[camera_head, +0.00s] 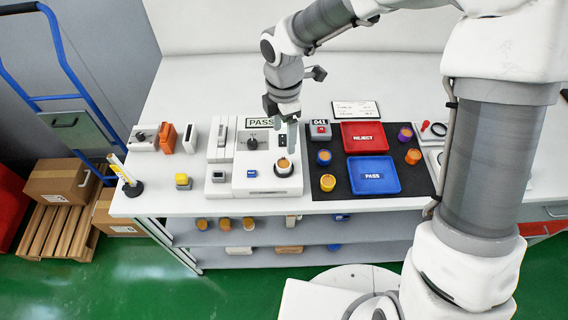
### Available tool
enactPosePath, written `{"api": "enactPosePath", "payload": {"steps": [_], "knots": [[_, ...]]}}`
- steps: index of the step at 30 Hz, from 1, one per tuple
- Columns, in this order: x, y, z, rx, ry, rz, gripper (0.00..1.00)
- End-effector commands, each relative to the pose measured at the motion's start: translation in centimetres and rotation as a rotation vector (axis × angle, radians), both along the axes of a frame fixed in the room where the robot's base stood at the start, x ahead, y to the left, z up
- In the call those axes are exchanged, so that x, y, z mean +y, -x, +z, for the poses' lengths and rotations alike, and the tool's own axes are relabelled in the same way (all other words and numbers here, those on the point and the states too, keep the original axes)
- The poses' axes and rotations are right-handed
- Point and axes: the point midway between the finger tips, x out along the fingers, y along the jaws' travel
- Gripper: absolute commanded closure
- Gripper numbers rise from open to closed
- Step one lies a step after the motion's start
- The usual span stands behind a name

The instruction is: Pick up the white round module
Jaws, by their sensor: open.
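A white round module (284,169) with an orange-brown top sits at the right front of a white test device (253,184) on the table. My gripper (283,126) points down above the device, a little behind the module in the picture. It is open, and no object shows between its fingers. The gap in height between the fingers and the module is hard to judge from this view. The module's top and front are visible.
A PASS display (259,122) stands behind the device.

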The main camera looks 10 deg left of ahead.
Motion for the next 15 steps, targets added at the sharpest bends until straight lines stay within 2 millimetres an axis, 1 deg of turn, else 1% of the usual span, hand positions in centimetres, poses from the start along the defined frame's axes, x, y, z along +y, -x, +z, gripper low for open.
{"api": "enactPosePath", "payload": {"steps": [1,3,6,12,15], "knots": [[0.0,0.1,-1.3,0.004,0.001,0.002,0.18],[0.0,0.1,-2.6,0.003,0.001,0.0,0.18],[0.0,0.1,-4.0,0.003,0.001,0.0,0.18],[0.0,0.1,-5.2,0.001,0.001,-0.001,0.18],[0.0,0.5,-6.3,0.003,0.001,0.0,0.18]]}}
